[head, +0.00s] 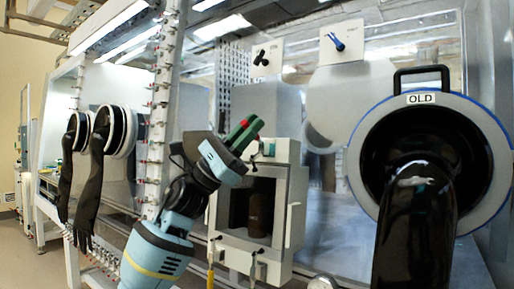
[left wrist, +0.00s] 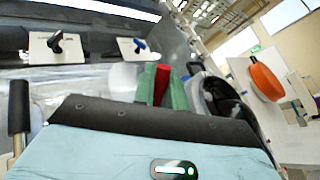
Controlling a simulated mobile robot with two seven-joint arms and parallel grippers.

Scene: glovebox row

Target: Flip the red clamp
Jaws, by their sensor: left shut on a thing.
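My left gripper (head: 242,133) is raised in the middle of the head view, in front of the upper part of a white box with a dark opening. Its green fingers are shut on a red piece, which I take for the red clamp (head: 246,124). In the left wrist view the red clamp (left wrist: 161,82) shows as a red strip between the two green fingers (left wrist: 162,88). Most of the clamp is hidden by the fingers, so I cannot tell which way its handle is turned. My right gripper is not in view.
The white box (head: 283,222) holds a dark cylinder (head: 259,212). A black clamp (head: 261,58) and a blue clamp (head: 337,42) sit on white plates above. At right is a round port labelled OLD (head: 421,99) with a black glove (head: 415,215). Black gloves (head: 92,185) hang at left.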

